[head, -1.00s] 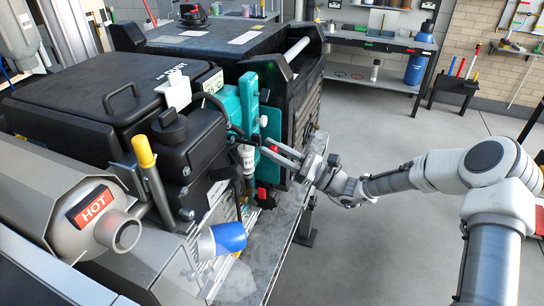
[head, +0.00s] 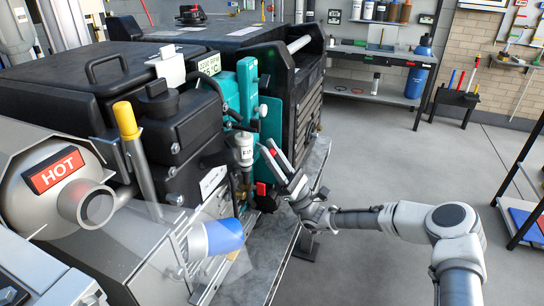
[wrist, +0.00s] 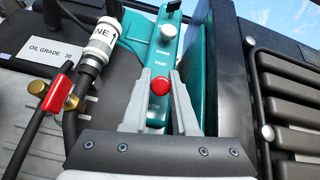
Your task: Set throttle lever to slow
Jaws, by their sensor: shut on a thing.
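The throttle lever shows as a red knob (wrist: 160,83) in front of a narrow teal plate (wrist: 186,20) in the wrist view. The knob appears between the label "PART" and a lower, partly covered label ending in "OW". My gripper (wrist: 158,88) is shut on the knob, with one grey finger on each side. The lever's stem and slot are largely hidden. In the head view my gripper (head: 268,148) reaches the teal panel from the right, its fingers tilted upward, with the red knob (head: 273,152) between them.
A red-handled valve (wrist: 58,92) and a white-collared hose (wrist: 102,38) are left of the fingers. A black ribbed housing (wrist: 290,90) is close on the right. A blue-ended cylinder (head: 224,236) and a HOT-marked exhaust (head: 55,172) are at lower left. The floor to the right is open.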

